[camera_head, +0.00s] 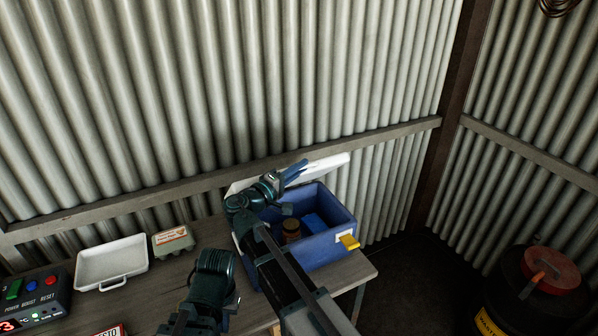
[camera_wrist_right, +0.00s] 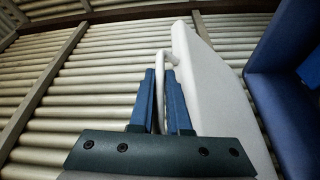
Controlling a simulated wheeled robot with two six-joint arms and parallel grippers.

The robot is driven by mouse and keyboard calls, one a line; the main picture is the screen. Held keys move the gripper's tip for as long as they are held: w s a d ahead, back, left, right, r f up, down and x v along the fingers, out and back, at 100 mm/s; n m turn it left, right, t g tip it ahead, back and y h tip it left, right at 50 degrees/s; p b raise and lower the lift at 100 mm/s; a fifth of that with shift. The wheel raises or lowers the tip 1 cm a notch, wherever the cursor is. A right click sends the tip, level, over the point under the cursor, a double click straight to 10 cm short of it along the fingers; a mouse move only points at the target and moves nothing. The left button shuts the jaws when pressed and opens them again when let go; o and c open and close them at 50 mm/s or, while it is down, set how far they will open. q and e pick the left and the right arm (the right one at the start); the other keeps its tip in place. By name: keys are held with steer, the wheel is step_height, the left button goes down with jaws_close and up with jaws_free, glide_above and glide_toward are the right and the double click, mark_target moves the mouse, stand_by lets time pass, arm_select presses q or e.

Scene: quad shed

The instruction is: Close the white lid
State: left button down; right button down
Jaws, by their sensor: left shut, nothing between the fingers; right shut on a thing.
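The white lid (camera_head: 322,170) belongs to the blue cooler box (camera_head: 325,249) at the table's right end. It stands open, tilted up at the box's back edge. My right gripper (camera_head: 293,172) is at the lid's raised side, its blue fingers shut on the lid's thin white handle (camera_wrist_right: 161,67). In the right wrist view the lid (camera_wrist_right: 205,90) runs beside the fingers. My left gripper (camera_head: 213,268) is low in front of the box, apart from it; its fingertips are hidden.
Inside the box are a brown jar (camera_head: 291,229) and a blue item (camera_head: 314,223). A white tray (camera_head: 112,262), an egg carton (camera_head: 173,240) and a control box (camera_head: 36,297) are left. The corrugated wall is close behind.

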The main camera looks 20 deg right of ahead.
steer(key=s+f+m+h+b, duration=0.1)
steer(key=s+f+m+b, duration=0.1)
steer(key=f+b, duration=0.4)
steer(key=s+d+f+m+h+b, duration=0.1)
steer(key=s+f+m+b, duration=0.1)
steer(key=s+f+b, duration=0.2)
steer(key=s+d+f+m+b, duration=0.1)
steer(key=s+f+m+b, duration=0.1)
steer(key=f+b, duration=0.8)
steer(key=shift+s+m+h+b, duration=0.4)
steer(key=shift+s+b, duration=0.5)
steer(key=shift+b, duration=0.6)
steer(key=shift+s+f+b, duration=0.1)
steer(key=shift+f+b, duration=0.55)
steer(key=shift+f, duration=0.05)
steer(key=shift+s+f, duration=0.1)
steer(key=c, duration=1.2)
jaws_free()
steer(key=shift+f, duration=0.1)
steer(key=shift+o, duration=0.2)
steer(key=shift+a, duration=0.1)
